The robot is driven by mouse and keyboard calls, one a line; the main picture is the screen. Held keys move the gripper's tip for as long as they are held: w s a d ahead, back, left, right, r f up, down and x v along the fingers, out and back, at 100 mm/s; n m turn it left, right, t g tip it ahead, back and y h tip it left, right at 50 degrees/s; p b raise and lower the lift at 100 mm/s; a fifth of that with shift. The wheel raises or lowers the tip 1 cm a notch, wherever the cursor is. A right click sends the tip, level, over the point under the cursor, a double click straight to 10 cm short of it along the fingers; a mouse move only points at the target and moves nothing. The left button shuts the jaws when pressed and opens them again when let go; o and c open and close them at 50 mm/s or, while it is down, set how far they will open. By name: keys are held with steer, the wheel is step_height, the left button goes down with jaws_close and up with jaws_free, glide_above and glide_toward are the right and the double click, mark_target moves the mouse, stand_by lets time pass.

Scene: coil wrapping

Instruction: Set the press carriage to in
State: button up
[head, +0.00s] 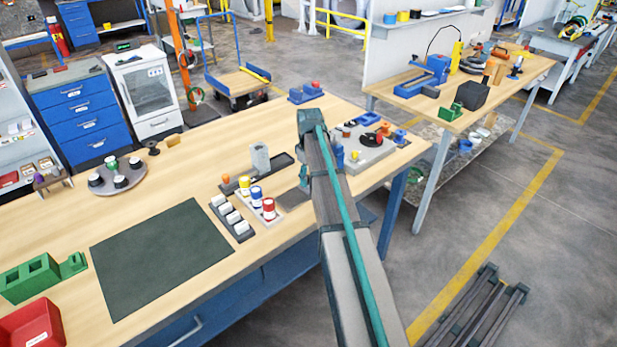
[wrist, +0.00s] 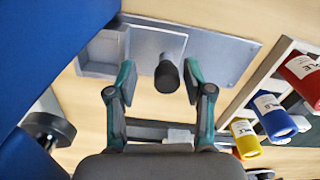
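In the wrist view a black knob (wrist: 167,75) stands up from a flat grey metal piece (wrist: 215,52), which seems to be the press carriage. My gripper (wrist: 160,72) is open, with one finger on each side of the knob. A gap shows on the left of the knob; the right fingertip is very close to it, and I cannot tell if it touches. In the head view a grey plate (head: 293,198) lies by the bench's front edge, beside my gripper (head: 304,176), which is mostly hidden by my arm. The carriage's travel position is not clear.
Red (wrist: 303,80), blue (wrist: 274,117) and yellow (wrist: 245,138) labelled spools stand close by on the right in the wrist view. A dark mat (head: 160,258) covers the bench's left part. A grey block (head: 260,158) stands behind the spools.

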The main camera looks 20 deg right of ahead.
step_height(320, 180, up, 12)
stand_by(0.7)
stand_by(0.4)
